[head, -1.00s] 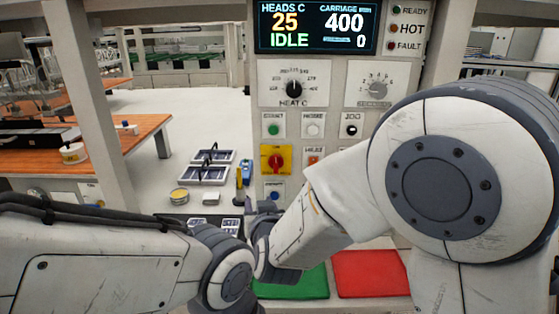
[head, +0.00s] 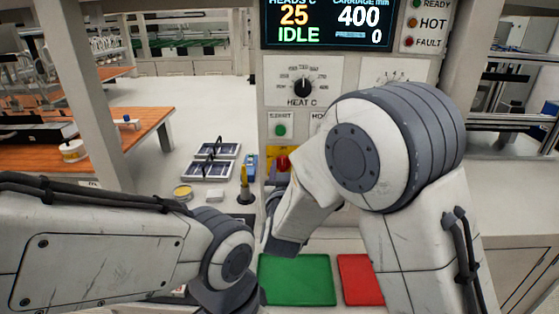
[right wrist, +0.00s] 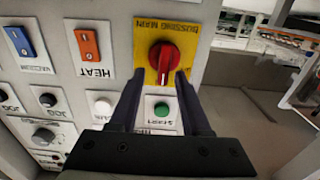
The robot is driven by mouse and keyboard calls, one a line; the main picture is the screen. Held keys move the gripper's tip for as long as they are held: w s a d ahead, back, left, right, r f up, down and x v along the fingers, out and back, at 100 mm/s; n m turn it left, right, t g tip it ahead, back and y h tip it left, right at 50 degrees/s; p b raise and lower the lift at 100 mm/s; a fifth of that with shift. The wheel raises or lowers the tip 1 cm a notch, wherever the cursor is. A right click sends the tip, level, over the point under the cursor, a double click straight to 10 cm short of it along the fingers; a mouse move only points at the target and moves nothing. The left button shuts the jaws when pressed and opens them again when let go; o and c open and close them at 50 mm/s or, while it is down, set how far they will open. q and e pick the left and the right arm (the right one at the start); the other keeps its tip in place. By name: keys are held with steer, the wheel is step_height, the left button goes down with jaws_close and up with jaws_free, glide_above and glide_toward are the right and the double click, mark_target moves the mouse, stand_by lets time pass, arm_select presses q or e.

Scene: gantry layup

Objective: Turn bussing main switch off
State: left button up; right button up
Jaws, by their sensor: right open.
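The bussing main switch is a red knob (right wrist: 164,58) on a yellow plate (right wrist: 188,25), seen upside down in the right wrist view. Its raised grip lies roughly upright in that picture. In the head view the yellow plate (head: 292,151) is partly covered by my right arm. My right gripper (right wrist: 160,73) is open, its two dark fingertips at either side of the knob's near end. I cannot tell whether they touch it. My left arm crosses the lower left of the head view; its gripper does not show.
A blue vacuum switch (right wrist: 19,41), an orange heat switch (right wrist: 87,43) and a green start button (right wrist: 161,109) are close by. Green (head: 298,280) and red (head: 360,279) mats lie below the panel. Solar cells (head: 207,168) and a yellow-tipped tool (head: 245,190) stand left.

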steer(key=shift+w+a, duration=0.15)
steer(key=shift+w, duration=0.2)
steer(key=shift+a, duration=0.1)
jaws_close()
